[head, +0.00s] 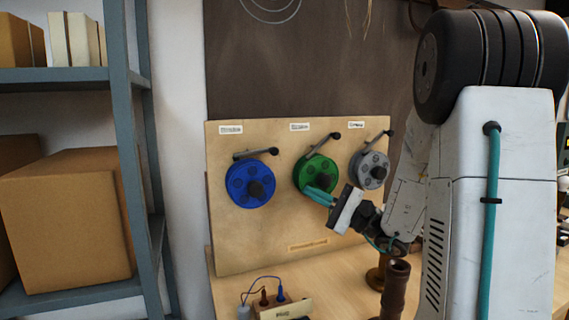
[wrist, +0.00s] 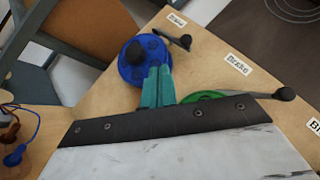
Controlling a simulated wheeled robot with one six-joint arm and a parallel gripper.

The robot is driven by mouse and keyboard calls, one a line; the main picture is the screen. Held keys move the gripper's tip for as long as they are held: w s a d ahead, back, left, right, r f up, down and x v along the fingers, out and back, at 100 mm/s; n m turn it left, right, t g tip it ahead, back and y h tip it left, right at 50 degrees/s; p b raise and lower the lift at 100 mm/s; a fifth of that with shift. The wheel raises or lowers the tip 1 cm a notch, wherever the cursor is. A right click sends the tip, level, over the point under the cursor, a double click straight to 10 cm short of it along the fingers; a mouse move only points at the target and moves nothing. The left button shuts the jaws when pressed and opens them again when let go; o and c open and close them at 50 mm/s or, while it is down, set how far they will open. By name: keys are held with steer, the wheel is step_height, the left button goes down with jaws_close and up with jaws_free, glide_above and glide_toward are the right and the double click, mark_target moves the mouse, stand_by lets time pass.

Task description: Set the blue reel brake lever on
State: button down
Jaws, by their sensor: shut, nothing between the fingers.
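The blue reel (head: 250,184) is mounted on the left of an upright wooden board. Its brake lever (head: 254,153) is a dark bar with a round knob at its right end, just above the reel, tilted slightly up to the right. In the wrist view the blue reel (wrist: 143,60) and its lever (wrist: 175,40) lie beyond my fingertips. My gripper (head: 310,192) is shut and empty, its teal fingers in front of the lower part of the green reel (head: 318,170). In the wrist view my gripper (wrist: 156,75) overlaps the blue reel's lower edge; contact cannot be told.
A grey reel (head: 371,171) with its own lever (head: 378,143) is on the board's right; the green reel's lever (head: 324,144) angles up. A small terminal block (head: 280,306) with wires stands below. A metal shelf (head: 126,150) with boxes is at left.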

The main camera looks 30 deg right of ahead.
steer(key=d+m+t+h, duration=0.1)
steer(key=d, duration=0.1)
steer(key=d+m+t+h, duration=0.1)
steer(key=d+t, duration=0.1)
steer(key=d, duration=0.1)
steer(key=shift+w+d+f+h, duration=0.1)
steer(key=shift+d+f+h, duration=0.1)
steer(key=shift+h, duration=0.2)
steer(key=s+a+r+x, duration=0.1)
steer(key=a+x, duration=0.1)
steer(key=x, duration=1.1)
steer(key=shift+s, duration=0.4)
steer(key=shift+r, duration=0.1)
